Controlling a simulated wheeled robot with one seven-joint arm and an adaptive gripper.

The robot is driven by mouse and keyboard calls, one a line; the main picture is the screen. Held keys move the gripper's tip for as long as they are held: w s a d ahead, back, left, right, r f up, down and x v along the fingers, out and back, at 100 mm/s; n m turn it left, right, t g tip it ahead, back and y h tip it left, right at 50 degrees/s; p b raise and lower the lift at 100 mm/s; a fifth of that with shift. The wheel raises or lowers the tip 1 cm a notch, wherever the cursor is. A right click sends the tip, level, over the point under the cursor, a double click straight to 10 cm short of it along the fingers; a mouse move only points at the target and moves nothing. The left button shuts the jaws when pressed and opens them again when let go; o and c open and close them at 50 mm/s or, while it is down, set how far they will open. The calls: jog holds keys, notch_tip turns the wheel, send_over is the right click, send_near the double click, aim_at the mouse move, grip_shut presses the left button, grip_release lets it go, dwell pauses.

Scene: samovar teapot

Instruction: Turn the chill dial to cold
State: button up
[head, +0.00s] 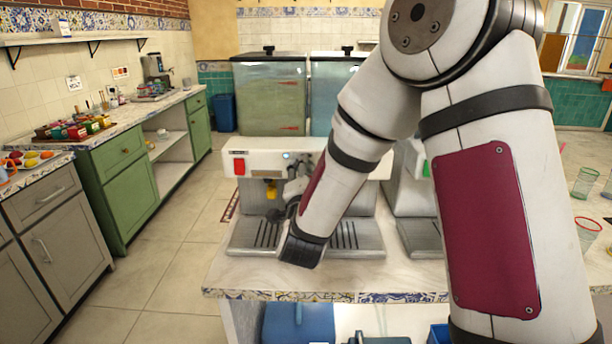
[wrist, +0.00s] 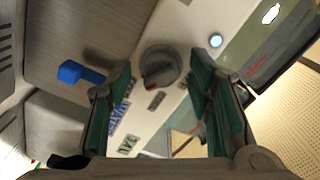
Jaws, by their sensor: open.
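The chill dial (wrist: 161,66) is a round dark grey knob with a raised grip and a red mark on its lower left edge. It sits on the white front panel (wrist: 190,28) of the drinks dispenser. In the wrist view my gripper (wrist: 163,78) is open, with one green-padded finger to each side of the dial and gaps between. Nothing is held. Small labels lie below the dial, partly hidden by the left finger; one seems to read WATER. In the head view my gripper (head: 291,190) is at the panel, and I cannot make out the dial there.
A blue tap (wrist: 80,72) and a lit blue button (wrist: 215,41) are near the dial. The head view shows a red switch (head: 239,167), a yellow tap (head: 271,190) and a slotted drip tray (head: 252,250). A second dispenser stands to the right. Floor is clear at left.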

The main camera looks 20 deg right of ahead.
jog(key=v, duration=0.7)
jog(key=s+a+r+n+g+y+p, duration=0.35)
jog(key=s+r+n+g+y, duration=0.25)
jog(key=s+n, duration=0.4)
jog(key=s+d+r+n+g, duration=0.1)
jog(key=s+d+n+g, duration=0.2)
jog(key=s, duration=0.9)
jog(key=s+d+r+n+g+p, duration=0.1)
jog(key=s+d+n+g, duration=0.1)
jog(key=s, duration=1)
jog(key=shift+s+d+n+g, duration=0.25)
jog(key=shift+d+n+g, duration=0.25)
jog(key=shift+g, duration=0.5)
